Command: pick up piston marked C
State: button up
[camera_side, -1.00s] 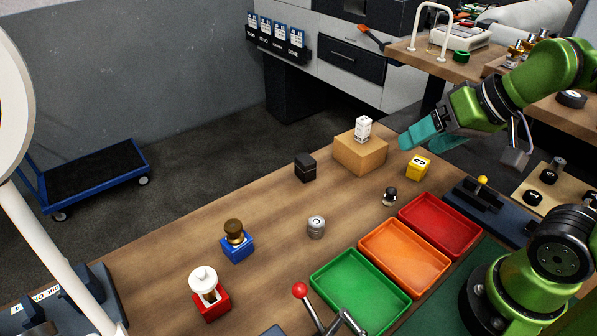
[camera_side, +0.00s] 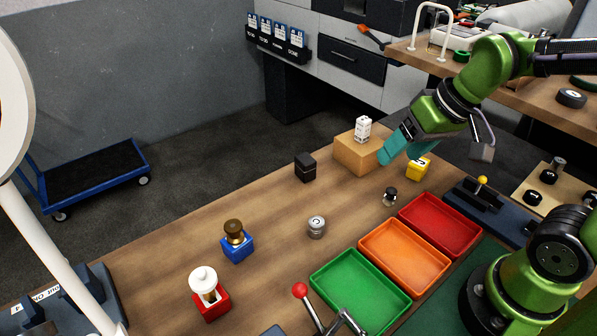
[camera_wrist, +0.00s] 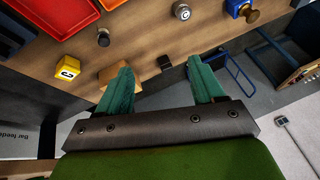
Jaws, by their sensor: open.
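The piston marked C (camera_side: 316,228) is a short silver cylinder standing upright on the wooden bench, with a letter on its top. It also shows at the top edge of the wrist view (camera_wrist: 181,11). My gripper (camera_side: 390,153) has teal fingers and is above the bench, near the wooden block and the yellow cube, up and to the right of the piston in the side view. In the wrist view its fingers (camera_wrist: 160,68) are spread apart with nothing held between them.
A yellow lettered cube (camera_side: 418,169), a small dark-topped part (camera_side: 390,196), a black block (camera_side: 305,167) and a wooden block with a white item (camera_side: 360,152) stand nearby. Green, orange and red trays (camera_side: 405,262) line the right side. The bench around the piston is clear.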

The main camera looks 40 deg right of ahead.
aim_at(317, 221)
jog(key=w+a+f+n+g, duration=0.3)
jog(key=w+a+f+n, duration=0.4)
jog(key=n, duration=0.7)
jog(key=shift+y, duration=0.3)
jog(key=x, duration=1)
jog(key=w+x, duration=0.1)
jog(key=x, duration=0.3)
jog(key=shift+f, duration=0.35)
jog(key=shift+c, duration=0.2)
jog(key=c, duration=1.1)
